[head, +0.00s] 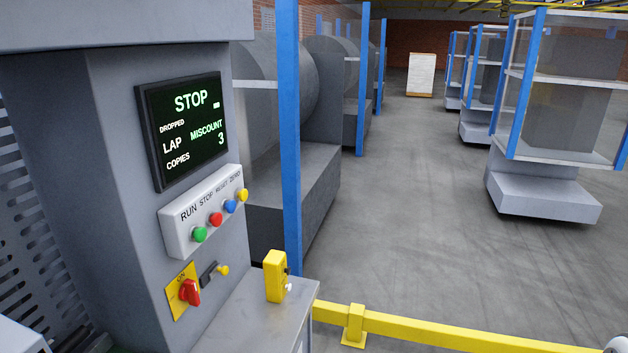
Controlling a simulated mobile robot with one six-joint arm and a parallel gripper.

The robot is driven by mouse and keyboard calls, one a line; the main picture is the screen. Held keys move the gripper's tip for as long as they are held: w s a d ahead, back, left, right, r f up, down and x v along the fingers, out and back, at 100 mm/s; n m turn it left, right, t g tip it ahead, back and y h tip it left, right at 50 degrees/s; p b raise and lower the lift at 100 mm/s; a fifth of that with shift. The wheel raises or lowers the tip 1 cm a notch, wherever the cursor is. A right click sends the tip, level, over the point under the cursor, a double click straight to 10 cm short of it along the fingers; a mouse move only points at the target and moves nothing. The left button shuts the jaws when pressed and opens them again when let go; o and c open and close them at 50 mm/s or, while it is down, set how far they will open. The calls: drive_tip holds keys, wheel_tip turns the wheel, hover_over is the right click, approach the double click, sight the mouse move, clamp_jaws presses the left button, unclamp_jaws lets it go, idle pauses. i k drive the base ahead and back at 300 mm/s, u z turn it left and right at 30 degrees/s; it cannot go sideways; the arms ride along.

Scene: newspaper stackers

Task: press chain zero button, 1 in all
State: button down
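A light grey button box (205,212) is fixed to the grey machine cabinet and is labelled RUN, STOP, RESET, ZERO. Its buttons run from lower left to upper right: green (199,234), red (215,219), blue (230,206) and yellow (242,195). The yellow one sits under the word ZERO. No label reading "chain" is legible. Above the box, a dark screen (182,128) shows STOP, DROPPED, LAP MISCOUNT and COPIES 3 in light letters. My gripper is not in view.
Below the box are a red rotary switch (189,292) on a yellow plate and a small lever with a yellow knob (222,270). A yellow box (275,276) stands on a grey ledge. A yellow rail (440,332) crosses the foreground. Open floor (420,220) lies beyond.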

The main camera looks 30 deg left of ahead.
sight(242, 195)
drive_tip(key=u, duration=0.3)
drive_tip(key=i, duration=1.05)
drive_tip(key=u, duration=0.85)
